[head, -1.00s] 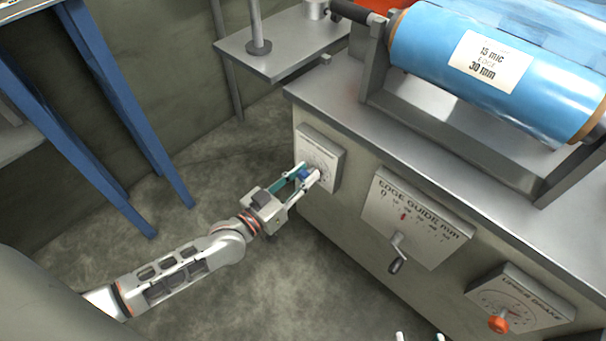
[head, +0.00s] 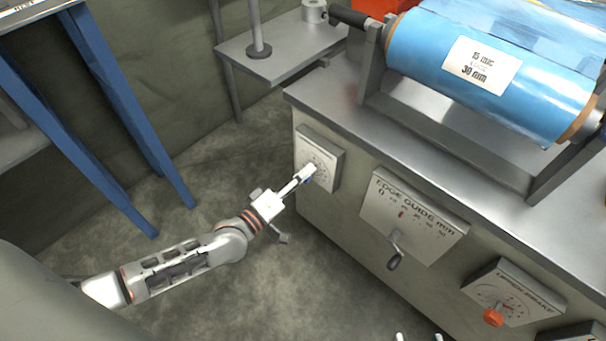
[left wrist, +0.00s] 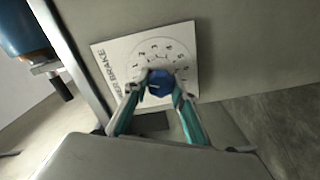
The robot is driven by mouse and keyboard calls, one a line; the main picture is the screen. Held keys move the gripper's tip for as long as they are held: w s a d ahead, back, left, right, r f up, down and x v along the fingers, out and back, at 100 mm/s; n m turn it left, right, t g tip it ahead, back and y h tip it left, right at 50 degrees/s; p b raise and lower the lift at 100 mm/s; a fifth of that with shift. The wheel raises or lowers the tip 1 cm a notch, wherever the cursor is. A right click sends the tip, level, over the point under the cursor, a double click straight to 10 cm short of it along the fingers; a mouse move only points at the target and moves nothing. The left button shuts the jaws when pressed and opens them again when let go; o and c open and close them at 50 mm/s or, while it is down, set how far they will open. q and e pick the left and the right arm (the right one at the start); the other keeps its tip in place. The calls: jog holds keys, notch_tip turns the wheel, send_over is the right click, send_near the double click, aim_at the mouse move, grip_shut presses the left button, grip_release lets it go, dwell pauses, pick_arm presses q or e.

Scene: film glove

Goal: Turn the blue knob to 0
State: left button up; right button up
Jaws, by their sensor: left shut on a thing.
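The blue knob (left wrist: 161,83) sits on a white dial plate (left wrist: 187,58) with printed numbers, in the left wrist view. A pale mark shows on the left side of its face; which number it points to is too small to tell. My left gripper (left wrist: 158,92) has its fingers shut on the knob from both sides. In the head view the left gripper (head: 307,174) is at the plate (head: 327,157) on the machine's front, and only a sliver of blue shows. Two pale, separated fingertips of my right gripper (head: 418,337) show at the bottom edge, empty.
A blue film roll (head: 430,75) lies above. A blue-legged table (head: 106,120) stands left.

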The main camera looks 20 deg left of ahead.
pick_arm(q)
jog(key=shift+f+n, duration=0.15)
jog(key=shift+n, duration=2.15)
pick_arm(e)
jog(key=shift+w+a+r, duration=0.1)
jog(key=shift+a+r, duration=0.05)
jog(key=shift+a, duration=0.05)
jog(key=shift+w+r, duration=0.1)
jog(key=shift+r, duration=0.1)
pick_arm(q)
jog(key=o, duration=1.1)
pick_arm(e)
jog(key=shift+f, duration=0.15)
jog(key=shift+a, duration=0.1)
